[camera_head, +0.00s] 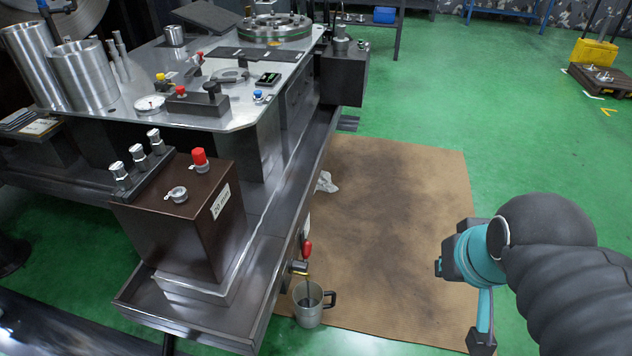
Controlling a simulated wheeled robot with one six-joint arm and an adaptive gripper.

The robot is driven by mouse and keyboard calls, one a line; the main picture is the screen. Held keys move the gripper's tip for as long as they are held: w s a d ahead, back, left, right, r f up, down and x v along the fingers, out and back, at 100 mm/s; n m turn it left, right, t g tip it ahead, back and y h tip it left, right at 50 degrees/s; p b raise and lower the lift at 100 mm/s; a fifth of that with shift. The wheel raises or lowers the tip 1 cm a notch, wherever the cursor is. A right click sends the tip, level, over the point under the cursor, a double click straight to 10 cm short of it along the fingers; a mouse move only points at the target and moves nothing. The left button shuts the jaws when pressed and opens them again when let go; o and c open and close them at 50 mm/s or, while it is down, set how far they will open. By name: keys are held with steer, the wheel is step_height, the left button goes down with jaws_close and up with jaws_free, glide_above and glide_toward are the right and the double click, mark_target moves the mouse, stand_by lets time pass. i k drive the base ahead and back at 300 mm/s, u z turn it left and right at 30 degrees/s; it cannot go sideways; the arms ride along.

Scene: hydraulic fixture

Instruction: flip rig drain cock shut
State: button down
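The drain cock (300,268) sticks out from the right side of the rig's drip tray, near its front end. Its short red lever (307,248) points roughly upward in the picture. My gripper (482,328), teal and dark, is at the lower right, well apart from the cock and touching nothing visible. Its fingers are not clear enough to show whether it is open.
The dark rig tray (190,326) edges the left side. A brown block (165,235) with a red cap stands on it. Brown sheeting (400,210) covers the floor between the cock and my gripper. A white rag (326,182) lies by the rig. The space above the sheeting is clear.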

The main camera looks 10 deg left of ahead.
mark_target(298, 266)
steer(key=u, duration=0.7)
steer(key=k, duration=0.95)
steer(key=z, duration=0.7)
